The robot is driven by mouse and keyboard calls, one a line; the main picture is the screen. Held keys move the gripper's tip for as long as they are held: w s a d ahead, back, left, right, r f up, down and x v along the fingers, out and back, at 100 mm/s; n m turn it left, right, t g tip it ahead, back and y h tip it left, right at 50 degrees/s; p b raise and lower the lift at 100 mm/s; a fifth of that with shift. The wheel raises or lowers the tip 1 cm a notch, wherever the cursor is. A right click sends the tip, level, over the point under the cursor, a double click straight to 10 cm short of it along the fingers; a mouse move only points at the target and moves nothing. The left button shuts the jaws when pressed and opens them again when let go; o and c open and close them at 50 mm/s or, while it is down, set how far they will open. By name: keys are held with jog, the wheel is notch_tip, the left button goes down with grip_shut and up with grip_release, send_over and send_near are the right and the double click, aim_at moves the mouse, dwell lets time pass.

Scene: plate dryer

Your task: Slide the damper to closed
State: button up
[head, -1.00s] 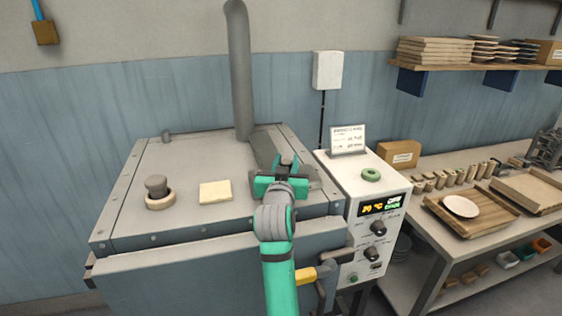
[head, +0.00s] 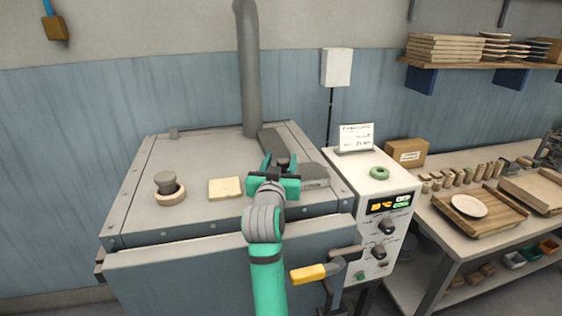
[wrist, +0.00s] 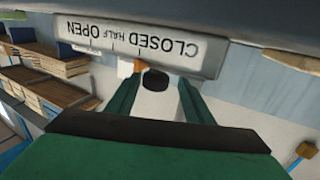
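The damper's dark knob (wrist: 155,80) shows between my two green fingers in the wrist view, with a gap visible on each side. An orange mark (wrist: 138,65) sits beside it. The damper's label plate (wrist: 215,58) appears upside down, with OPEN at left, HALF in the middle and CLOSED at right. The knob lies roughly below the HALF-to-CLOSED stretch; its exact setting is unclear. In the head view my gripper (head: 280,163) is over the dryer lid near the flue, fingers apart around the dark knob. Contact cannot be told. My gripper partly hides the damper.
The dryer top (head: 205,158) carries a flue pipe (head: 249,70), a round plug (head: 167,186) and a pale tile (head: 225,188). A control box (head: 385,195) stands at right. A yellow handle (head: 308,273) juts out in front. Space above the lid's left is free.

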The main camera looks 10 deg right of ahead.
jog(key=shift+s+d, duration=0.1)
jog(key=v, duration=1)
jog(key=shift+s, duration=0.3)
